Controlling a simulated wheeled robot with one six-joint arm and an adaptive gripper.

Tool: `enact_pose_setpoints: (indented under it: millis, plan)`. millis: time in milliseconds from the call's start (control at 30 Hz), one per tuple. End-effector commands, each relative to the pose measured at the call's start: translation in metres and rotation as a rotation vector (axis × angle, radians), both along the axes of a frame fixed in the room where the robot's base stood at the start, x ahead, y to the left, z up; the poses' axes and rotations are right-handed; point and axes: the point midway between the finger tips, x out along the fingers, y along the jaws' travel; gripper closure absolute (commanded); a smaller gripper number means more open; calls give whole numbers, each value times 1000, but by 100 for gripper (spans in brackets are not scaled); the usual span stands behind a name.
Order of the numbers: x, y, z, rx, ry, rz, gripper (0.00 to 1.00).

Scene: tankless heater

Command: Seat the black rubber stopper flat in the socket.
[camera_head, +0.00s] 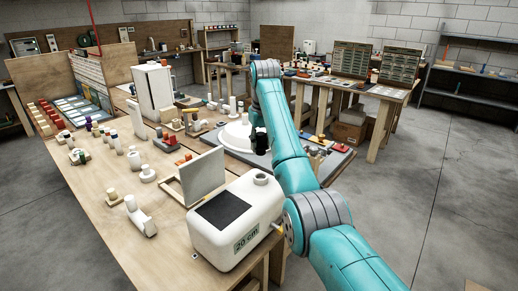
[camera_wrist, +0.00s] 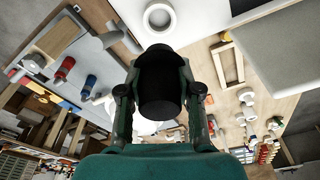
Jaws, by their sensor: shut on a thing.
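The black rubber stopper (camera_wrist: 160,88) is in the wrist view, between the two fingers of my gripper (camera_wrist: 160,95). My gripper is shut on it. A white box marked "20 cm" (camera_head: 228,238) stands at the near table edge in the head view. A short round white collar, which looks like the socket (camera_head: 262,180), rises from its top. The collar also shows as an open ring (camera_wrist: 158,17) at the top of the wrist view, apart from the stopper. In the head view my gripper (camera_head: 259,141) is small and dark, beyond the collar; its fingers are hard to make out.
A pale upright panel (camera_head: 202,175) on a wooden base stands behind the box. A round white dish (camera_head: 236,136) lies beyond it on a grey board. Several small fittings (camera_head: 142,218) stand on the wooden table (camera_head: 105,170) at left. Bare table lies in front of them.

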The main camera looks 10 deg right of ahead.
Motion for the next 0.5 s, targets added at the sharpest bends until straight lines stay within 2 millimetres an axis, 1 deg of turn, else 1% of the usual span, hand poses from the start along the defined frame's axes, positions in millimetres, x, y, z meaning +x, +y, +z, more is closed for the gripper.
enact_pose_setpoints:
  millis: [333, 500]
  plan:
    - [0, 0, -1, 0, -1, 0, 100]
    - [0, 0, -7, 0, -1, 1, 100]
